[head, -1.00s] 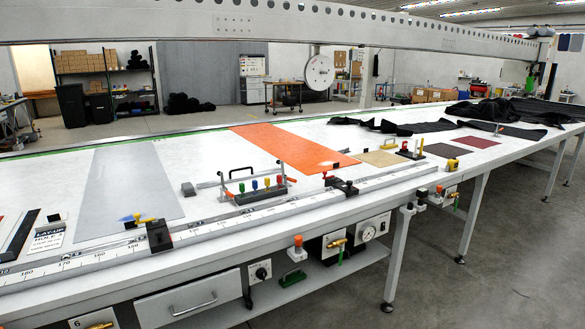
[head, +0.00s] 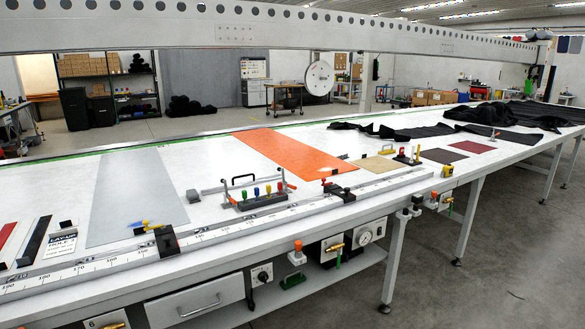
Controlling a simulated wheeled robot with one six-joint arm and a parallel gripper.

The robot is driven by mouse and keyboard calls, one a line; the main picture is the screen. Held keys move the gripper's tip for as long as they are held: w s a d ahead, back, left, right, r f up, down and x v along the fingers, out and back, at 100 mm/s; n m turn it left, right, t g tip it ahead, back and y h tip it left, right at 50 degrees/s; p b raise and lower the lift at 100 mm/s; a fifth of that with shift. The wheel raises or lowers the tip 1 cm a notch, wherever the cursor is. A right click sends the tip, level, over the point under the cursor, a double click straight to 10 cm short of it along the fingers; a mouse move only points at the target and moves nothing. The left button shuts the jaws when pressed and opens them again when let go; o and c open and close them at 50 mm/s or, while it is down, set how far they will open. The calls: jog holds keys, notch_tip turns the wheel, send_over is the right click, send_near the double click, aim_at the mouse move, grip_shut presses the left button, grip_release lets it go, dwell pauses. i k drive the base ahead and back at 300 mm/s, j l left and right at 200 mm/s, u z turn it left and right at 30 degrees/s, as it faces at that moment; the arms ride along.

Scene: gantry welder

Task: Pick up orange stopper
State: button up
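An orange-topped stopper (head: 298,245) stands upright on a small white bracket at the front edge of the long white table, just below the ruler rail, near the middle of the head view. Its lower part is pale and small in the picture. My gripper is not in view, and nothing visible touches the stopper.
A rack of coloured-handled tools (head: 258,196) and an orange sheet (head: 285,153) lie on the table (head: 215,165). Grey floor is open at right.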

aim_at(298, 244)
jog(key=i+l, duration=0.1)
jog(key=i, duration=0.95)
jog(key=i+l, duration=0.15)
jog(key=i, duration=0.95)
